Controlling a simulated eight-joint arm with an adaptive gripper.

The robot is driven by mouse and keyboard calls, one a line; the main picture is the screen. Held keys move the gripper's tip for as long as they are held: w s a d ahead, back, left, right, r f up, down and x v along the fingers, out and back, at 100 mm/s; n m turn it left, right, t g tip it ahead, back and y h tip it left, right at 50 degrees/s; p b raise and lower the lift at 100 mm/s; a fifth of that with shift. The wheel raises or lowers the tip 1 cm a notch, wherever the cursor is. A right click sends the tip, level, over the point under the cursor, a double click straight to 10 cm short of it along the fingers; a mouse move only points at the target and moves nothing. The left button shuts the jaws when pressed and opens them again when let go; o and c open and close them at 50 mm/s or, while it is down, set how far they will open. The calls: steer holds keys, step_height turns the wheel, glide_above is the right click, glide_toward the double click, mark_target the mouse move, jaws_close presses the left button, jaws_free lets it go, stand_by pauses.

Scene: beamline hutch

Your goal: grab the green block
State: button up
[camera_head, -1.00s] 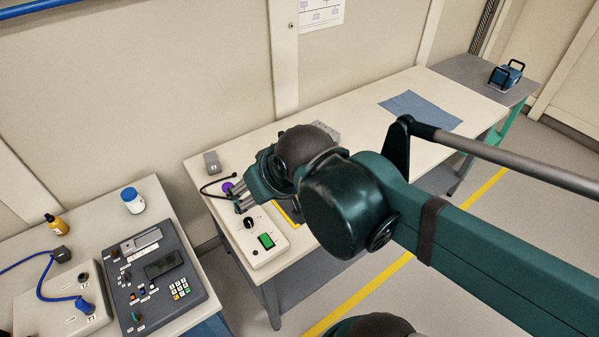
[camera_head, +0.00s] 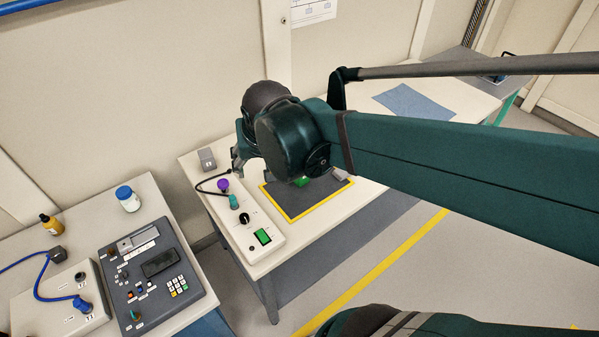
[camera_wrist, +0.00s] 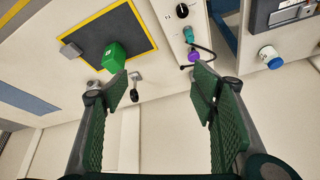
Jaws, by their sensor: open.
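The green block (camera_wrist: 114,58) shows in the wrist view on a dark mat with a yellow border (camera_wrist: 83,24), left of and beyond my open fingers. In the head view only a small part of the green block (camera_head: 302,181) shows, below my wrist and arm, which hide the rest. My gripper (camera_wrist: 169,92) is open and empty, with its two green ribbed fingers well apart. In the head view one finger of my gripper (camera_head: 238,160) shows at the back of the table, left of the mat (camera_head: 292,206).
A grey piece (camera_wrist: 70,51) lies on the mat's edge near the block. A control box (camera_head: 262,236) with a purple knob (camera_head: 223,185) and a green switch stands left of the mat. A small grey box (camera_head: 207,158) stands at the back. A console (camera_head: 155,275) is on the left table.

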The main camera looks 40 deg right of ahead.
steer(key=w+d+f+m+g+h, duration=0.1)
steer(key=w+d+f+m+g, duration=0.1)
steer(key=w+d+f+m, duration=0.4)
steer(key=w+d+f+m+g+h+p, duration=0.1)
steer(key=w+d+f+m, duration=0.5)
steer(key=d+f, duration=0.7)
steer(key=shift+w+m+g+h, duration=0.15)
steer(key=shift+m+g+h, duration=0.35)
steer(key=shift+g, duration=0.6)
steer(key=shift+x, duration=1.25)
steer(key=shift+f, duration=0.1)
steer(key=shift+b+x, duration=0.35)
steer(key=shift+x, duration=2.15)
steer(key=c, duration=1.1)
